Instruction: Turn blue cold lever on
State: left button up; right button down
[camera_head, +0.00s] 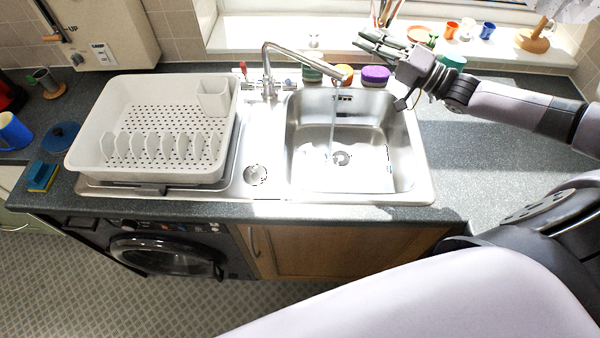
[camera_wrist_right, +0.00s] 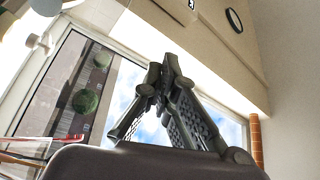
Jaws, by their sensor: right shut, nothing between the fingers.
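The chrome tap (camera_head: 268,74) stands behind the sink, its spout reaching over the basin (camera_head: 345,115). A thin stream of water (camera_head: 332,135) appears to fall from the spout. My right gripper (camera_head: 366,42) is shut and empty, right of the tap and above the back of the counter near the windowsill. It is apart from the tap. In the right wrist view its fingers (camera_wrist_right: 163,78) show against the window. My left gripper is out of view.
A white dish rack (camera_head: 88,150) fills the left drainer. Coloured jars, including a purple one (camera_head: 375,76), stand behind the basin. Small cups (camera_head: 487,30) and a wooden stand (camera_head: 533,42) are on the windowsill (camera_head: 240,38). The counter right of the sink (camera_head: 465,145) is clear.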

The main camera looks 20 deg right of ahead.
jog(key=a+f+n+g+h, duration=0.2)
jog(key=a+f, duration=0.9)
jog(key=f, duration=0.2)
jog(key=s+a+f+n+g+h, duration=0.1)
jog(key=s+a+f, duration=0.2)
jog(key=s+a+f+n+g+h, duration=0.1)
jog(key=s+a+f+h, duration=0.1)
jog(key=a+f, duration=0.1)
jog(key=s+a+f+n+g+h, duration=0.1)
jog(key=s+a+f, duration=0.2)
jog(key=shift+s+a+f+g, duration=0.2)
jog(key=shift+s+a+g, duration=0.15)
jog(key=shift+g, duration=0.05)
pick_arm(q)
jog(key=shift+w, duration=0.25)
pick_arm(e)
jog(key=shift+s+f+n+h, duration=0.1)
jog(key=shift+n+h, duration=0.2)
jog(key=shift+s, duration=0.1)
